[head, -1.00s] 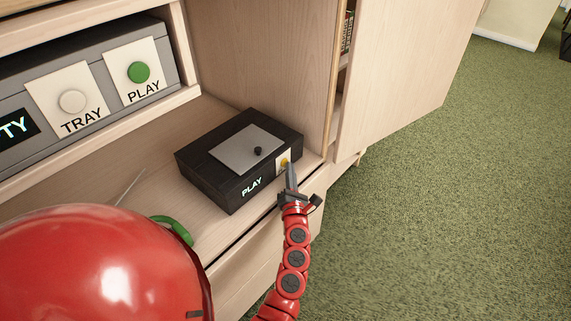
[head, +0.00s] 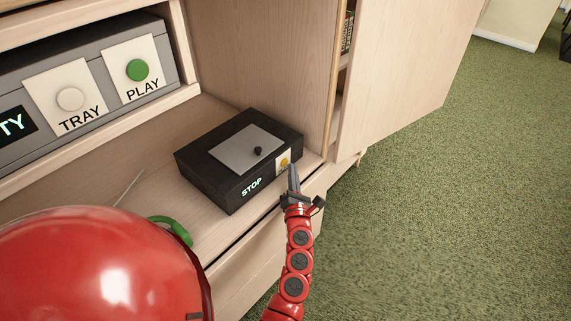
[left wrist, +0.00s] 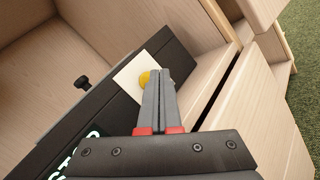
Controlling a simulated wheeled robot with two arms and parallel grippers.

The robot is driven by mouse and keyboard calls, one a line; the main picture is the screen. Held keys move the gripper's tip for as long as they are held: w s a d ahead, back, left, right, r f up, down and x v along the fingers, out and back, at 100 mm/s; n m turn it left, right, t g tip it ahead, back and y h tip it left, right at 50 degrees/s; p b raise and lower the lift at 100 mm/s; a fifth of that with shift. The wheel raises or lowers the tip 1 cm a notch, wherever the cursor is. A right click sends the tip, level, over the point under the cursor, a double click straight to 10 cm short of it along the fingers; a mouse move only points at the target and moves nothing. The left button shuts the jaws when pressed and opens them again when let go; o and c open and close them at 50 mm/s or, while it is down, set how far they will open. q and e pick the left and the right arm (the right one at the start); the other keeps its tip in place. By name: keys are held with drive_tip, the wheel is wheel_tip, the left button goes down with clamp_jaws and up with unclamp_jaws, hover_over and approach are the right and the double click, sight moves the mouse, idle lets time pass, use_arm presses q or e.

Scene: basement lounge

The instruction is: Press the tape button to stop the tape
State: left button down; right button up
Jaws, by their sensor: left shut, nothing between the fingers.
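The tape deck (head: 225,183) is a black box with a grey lid and a small black knob, on the wooden shelf. Its front display (head: 252,187) reads STOP. The yellow tape button (head: 285,162) sits on a pale plate at the right end of the deck's front; it also shows in the left wrist view (left wrist: 144,78), partly hidden behind the fingertips. My left gripper (head: 292,167) is shut and empty, its tips right by the button. I cannot tell whether they touch it. My right gripper is not in view.
A grey player with a white TRAY button (head: 71,100) and a green PLAY button (head: 138,70) stands in the upper left compartment. A green curved thing (head: 174,229) lies at the shelf's front left. An open cabinet door (head: 405,75) stands at right. Green carpet (head: 475,200) is clear.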

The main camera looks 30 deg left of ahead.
use_arm(q)
drive_tip(key=d, duration=0.3)
drive_tip(key=d+b, duration=0.1)
drive_tip(key=d, duration=0.1)
drive_tip(key=shift+s+d, duration=0.25)
drive_tip(key=shift+s, duration=0.15)
idle(0.3)
